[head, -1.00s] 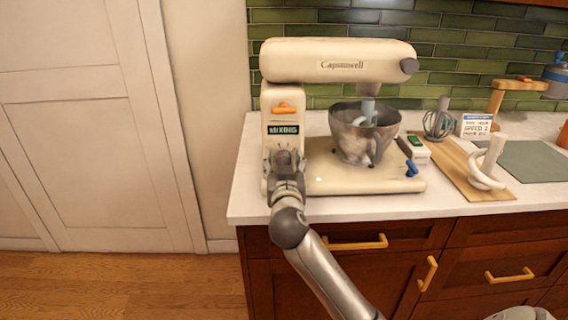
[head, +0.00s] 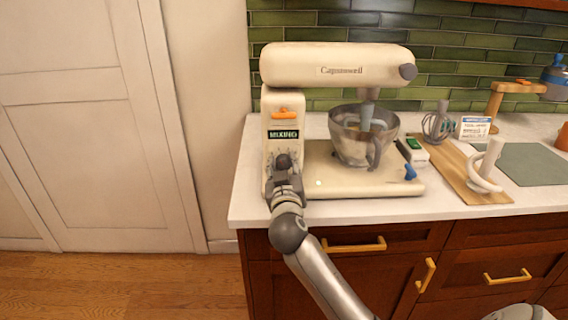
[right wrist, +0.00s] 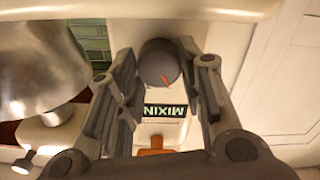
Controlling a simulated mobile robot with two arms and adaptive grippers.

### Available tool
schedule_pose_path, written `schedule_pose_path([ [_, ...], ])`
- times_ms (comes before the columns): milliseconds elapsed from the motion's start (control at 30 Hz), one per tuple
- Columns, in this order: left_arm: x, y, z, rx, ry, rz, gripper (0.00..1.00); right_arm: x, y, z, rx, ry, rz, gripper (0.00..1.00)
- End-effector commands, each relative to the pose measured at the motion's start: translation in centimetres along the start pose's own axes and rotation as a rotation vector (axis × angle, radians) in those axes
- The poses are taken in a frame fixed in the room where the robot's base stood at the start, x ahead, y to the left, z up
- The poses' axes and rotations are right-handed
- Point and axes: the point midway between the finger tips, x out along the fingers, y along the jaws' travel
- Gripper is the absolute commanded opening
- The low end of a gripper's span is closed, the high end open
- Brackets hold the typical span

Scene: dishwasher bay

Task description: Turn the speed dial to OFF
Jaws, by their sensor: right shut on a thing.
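The cream stand mixer (head: 335,62) stands on the counter. A lit sign on its column reads MIXING (head: 283,134). The grey round speed dial (right wrist: 160,64) has a red pointer mark; in the right wrist view it slants toward the upside-down sign. The dial (head: 284,161) also shows in the head view, low on the column. My right gripper (right wrist: 158,54) is shut on the dial, one finger on each side; in the head view it (head: 285,172) partly covers the dial and its markings. The OFF mark cannot be read. My left gripper is not in view.
The metal bowl (head: 365,135) sits on the mixer's base. Counter in front is narrow.

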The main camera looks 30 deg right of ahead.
Motion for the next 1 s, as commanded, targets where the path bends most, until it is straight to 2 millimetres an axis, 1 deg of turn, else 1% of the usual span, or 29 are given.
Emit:
schedule_pose_path([
  [33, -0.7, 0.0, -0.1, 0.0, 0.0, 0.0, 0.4, 0.0, 0.1, -0.2, -0.043, -0.003, 0.0, 0.11],
  [600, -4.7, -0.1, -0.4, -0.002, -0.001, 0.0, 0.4, 0.0, -0.2, -0.2, -0.585, -0.002, -0.001, 0.11],
  [800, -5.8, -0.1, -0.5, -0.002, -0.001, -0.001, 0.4, 0.0, -0.2, -0.1, -0.758, -0.002, -0.001, 0.11],
  [1000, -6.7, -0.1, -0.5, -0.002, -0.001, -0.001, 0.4, 0.0, -0.3, 0.0, -0.894, 0.0, -0.002, 0.11],
])
